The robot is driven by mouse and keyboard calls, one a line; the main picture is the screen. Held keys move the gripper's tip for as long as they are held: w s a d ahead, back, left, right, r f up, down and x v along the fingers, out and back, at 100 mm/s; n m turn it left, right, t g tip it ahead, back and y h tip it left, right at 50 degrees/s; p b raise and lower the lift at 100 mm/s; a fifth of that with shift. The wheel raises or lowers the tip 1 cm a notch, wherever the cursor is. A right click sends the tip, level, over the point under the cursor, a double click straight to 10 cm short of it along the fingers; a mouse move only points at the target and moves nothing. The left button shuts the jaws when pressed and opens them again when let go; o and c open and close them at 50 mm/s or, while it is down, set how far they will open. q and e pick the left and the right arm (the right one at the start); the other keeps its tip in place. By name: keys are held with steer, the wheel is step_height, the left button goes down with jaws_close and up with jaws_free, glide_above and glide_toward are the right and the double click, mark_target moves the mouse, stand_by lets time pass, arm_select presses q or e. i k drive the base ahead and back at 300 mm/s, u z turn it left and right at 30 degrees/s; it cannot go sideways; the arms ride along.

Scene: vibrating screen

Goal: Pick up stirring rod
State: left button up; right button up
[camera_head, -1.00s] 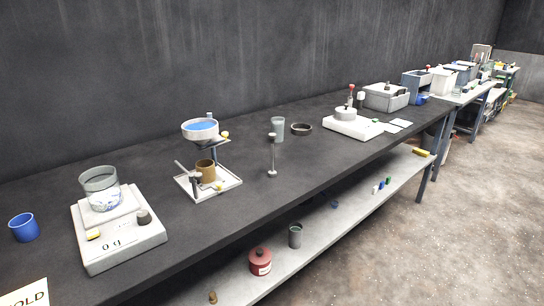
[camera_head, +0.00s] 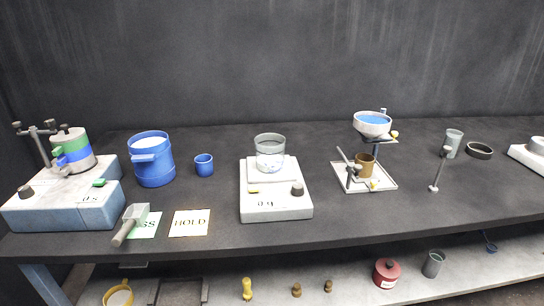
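A thin grey rod (camera_head: 440,169) with a wider block at its top and a small foot stands slightly tilted on the dark bench top (camera_head: 330,219), right of centre. It may be the stirring rod, but I cannot tell for sure. A grey cup (camera_head: 453,144) stands behind it, apart from it. To its left is a white tray (camera_head: 347,186) with a stand that holds a funnel-like bowl (camera_head: 372,125) of blue material above a brown cup (camera_head: 364,166). Neither of my grippers shows in the view.
A white scale (camera_head: 275,207) carries a glass beaker (camera_head: 270,157). Left of it are a small blue cup (camera_head: 204,165), a blue bucket (camera_head: 152,160), a HOLD card (camera_head: 190,223), a grey scoop (camera_head: 132,222) and a blue-grey machine (camera_head: 70,207). A dark ring (camera_head: 479,151) lies right. A lower shelf (camera_head: 340,275) holds containers.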

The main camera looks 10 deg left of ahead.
mark_target(447, 150)
steer(key=u, duration=3.2)
steer(key=k, duration=2.5)
steer(key=z, duration=1.9)
steer(key=i, duration=0.5)
steer(key=u, duration=0.1)
